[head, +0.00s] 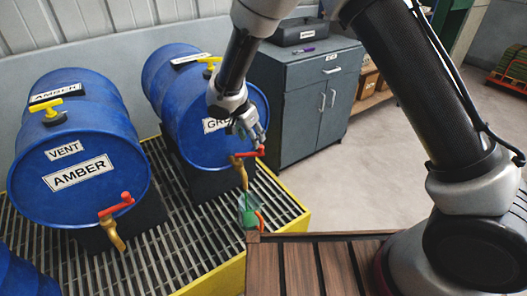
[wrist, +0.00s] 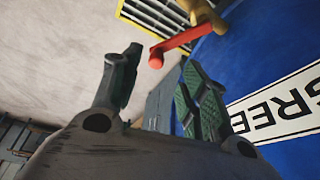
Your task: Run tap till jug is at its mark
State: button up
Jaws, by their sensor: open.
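The blue drum (head: 190,95) with a label starting "GR" has a brass tap (head: 242,175) with a red lever (head: 247,154) pointing to the right. A small jug (head: 248,212) with green in it and an orange handle stands below the spout. My gripper (head: 254,134) is open and empty, just above the lever. In the wrist view, the red lever (wrist: 180,42) lies beyond the open fingers (wrist: 160,85), and the drum's "GREE" label shows at right.
An "AMBER" drum (head: 75,150) with its own red-levered tap (head: 115,218) lies at left. Both drums rest over a yellow-edged grating (head: 288,208). Yellow vent valves (head: 209,64) sit on top. A grey cabinet (head: 308,90) stands behind. A wooden slatted surface (head: 318,262) is in front.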

jog(key=shift+n+h, duration=0.3)
jog(key=x, duration=0.7)
jog(key=shift+w+d+f, duration=0.15)
jog(key=shift+w+d, duration=0.2)
jog(key=shift+w, duration=0.1)
grip_shut()
